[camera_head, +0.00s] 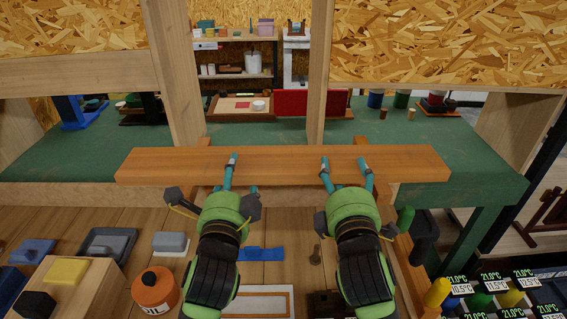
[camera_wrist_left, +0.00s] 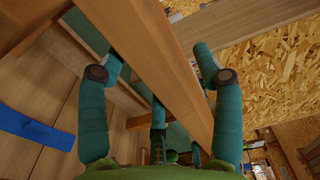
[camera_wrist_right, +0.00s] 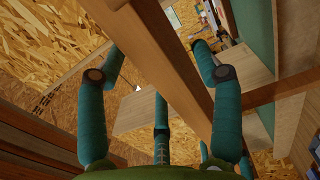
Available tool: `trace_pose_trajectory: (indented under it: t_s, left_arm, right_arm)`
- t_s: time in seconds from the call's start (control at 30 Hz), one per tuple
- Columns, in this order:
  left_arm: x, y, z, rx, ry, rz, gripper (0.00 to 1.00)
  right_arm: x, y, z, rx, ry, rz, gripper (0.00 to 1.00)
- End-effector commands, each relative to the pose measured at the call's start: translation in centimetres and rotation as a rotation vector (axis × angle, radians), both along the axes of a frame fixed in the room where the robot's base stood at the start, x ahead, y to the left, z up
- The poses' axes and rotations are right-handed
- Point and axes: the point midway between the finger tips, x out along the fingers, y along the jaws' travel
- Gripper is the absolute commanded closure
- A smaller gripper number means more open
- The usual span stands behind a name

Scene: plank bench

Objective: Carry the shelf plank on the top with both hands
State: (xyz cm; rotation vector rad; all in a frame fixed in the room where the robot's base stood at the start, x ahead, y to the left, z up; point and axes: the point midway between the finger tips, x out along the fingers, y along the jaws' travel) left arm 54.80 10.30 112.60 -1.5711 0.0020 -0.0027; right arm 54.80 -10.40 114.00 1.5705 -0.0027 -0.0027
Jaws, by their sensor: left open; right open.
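The shelf plank (camera_head: 280,165), a long orange-brown board, lies level across the front of the green bench top (camera_head: 470,150) in the head view. My left gripper (camera_head: 241,174) is open at the plank, left of its middle. My right gripper (camera_head: 345,168) is open at the plank, right of its middle. In the left wrist view the plank (camera_wrist_left: 150,55) passes between the spread fingers. In the right wrist view the plank (camera_wrist_right: 165,65) also passes between the spread fingers. Neither gripper is closed on it; whether any finger touches it is unclear.
Two upright posts (camera_head: 176,80) stand behind the plank, with chipboard panels (camera_head: 450,45) above. An orange canister (camera_head: 155,290), a grey tray (camera_head: 108,243) and a blue piece (camera_head: 262,254) lie on the lower wooden surface. Colored bottles (camera_head: 437,292) stand at lower right.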

Motion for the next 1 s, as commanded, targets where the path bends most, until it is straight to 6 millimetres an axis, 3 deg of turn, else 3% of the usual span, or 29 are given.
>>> trace_pose_trajectory:
  t_s: [0.1,0.3,0.63,0.67,0.8,0.83,1.0]
  left_arm:
    - [1.9,0.0,0.1,0.001,-0.001,0.000,0.34]
    - [3.8,0.0,0.0,0.000,0.001,0.000,0.34]
    - [4.1,0.0,0.0,0.000,0.000,0.000,0.34]
    - [4.1,0.0,0.0,0.000,0.000,0.000,0.38]
    - [4.1,0.0,0.0,0.000,0.000,0.000,0.94]
    - [4.1,0.0,0.0,0.000,0.000,0.000,1.00]
    - [4.1,0.0,0.0,0.000,0.000,0.000,1.00]
  right_arm:
    - [1.9,0.0,0.0,0.000,0.000,-0.001,0.34]
    - [3.7,0.0,0.0,0.001,0.000,0.000,0.34]
    - [4.1,0.0,0.0,0.001,0.000,0.000,0.34]
    - [4.1,0.0,0.0,0.001,0.000,0.000,0.38]
    - [4.1,0.0,0.0,0.001,0.000,0.000,0.94]
    - [4.1,0.0,0.0,0.001,0.000,0.000,1.00]
    - [4.1,0.0,0.0,0.001,0.001,0.000,1.00]
